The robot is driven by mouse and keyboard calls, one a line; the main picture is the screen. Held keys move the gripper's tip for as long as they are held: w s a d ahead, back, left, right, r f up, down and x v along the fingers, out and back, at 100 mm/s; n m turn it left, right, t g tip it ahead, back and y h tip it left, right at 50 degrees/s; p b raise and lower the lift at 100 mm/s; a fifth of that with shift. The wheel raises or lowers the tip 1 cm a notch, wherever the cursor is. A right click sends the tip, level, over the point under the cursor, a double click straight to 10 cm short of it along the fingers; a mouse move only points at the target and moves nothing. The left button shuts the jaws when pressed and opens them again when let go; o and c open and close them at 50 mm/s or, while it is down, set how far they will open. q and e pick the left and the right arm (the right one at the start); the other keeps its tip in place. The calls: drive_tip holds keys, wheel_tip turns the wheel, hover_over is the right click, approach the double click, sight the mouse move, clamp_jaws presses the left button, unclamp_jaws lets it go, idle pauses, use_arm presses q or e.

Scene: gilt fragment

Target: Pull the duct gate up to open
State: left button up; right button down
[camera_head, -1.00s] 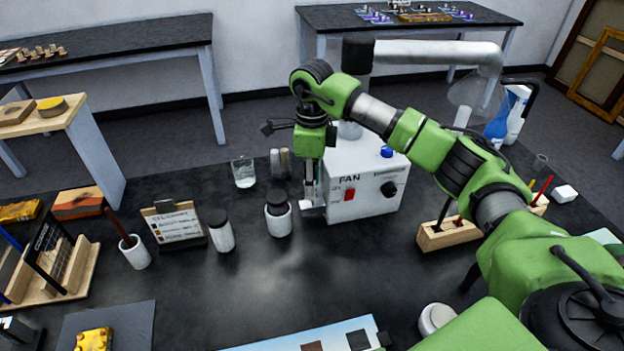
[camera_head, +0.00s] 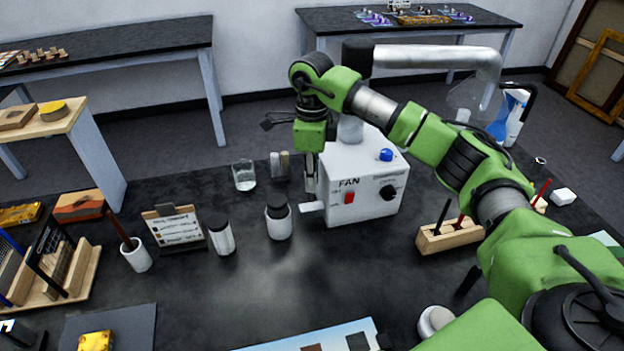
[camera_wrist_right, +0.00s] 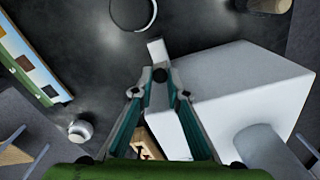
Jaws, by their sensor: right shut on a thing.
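The white fan box (camera_head: 365,190) stands on the black bench, with a red switch, a black dial and a blue knob. A grey duct pipe (camera_head: 440,57) runs above it. A white tab (camera_head: 312,207) sticks out at the box's left side; I take it as the duct gate's tab, though its join is hidden. My right gripper (camera_head: 310,187) points down beside the box's left face. In the right wrist view, its fingers (camera_wrist_right: 160,88) are closed together, with the white tab (camera_wrist_right: 156,49) at their tips. My left gripper is not in view.
Left of the box stand a glass beaker (camera_head: 243,175) and dark-lidded white jars (camera_head: 279,221). A wooden holder (camera_head: 448,237) stands to the right, partly behind my right arm.

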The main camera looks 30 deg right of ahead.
drive_tip(key=c, duration=2)
unclamp_jaws()
wheel_tip(320, 180, up, 12)
drive_tip(key=shift+f, duration=0.1)
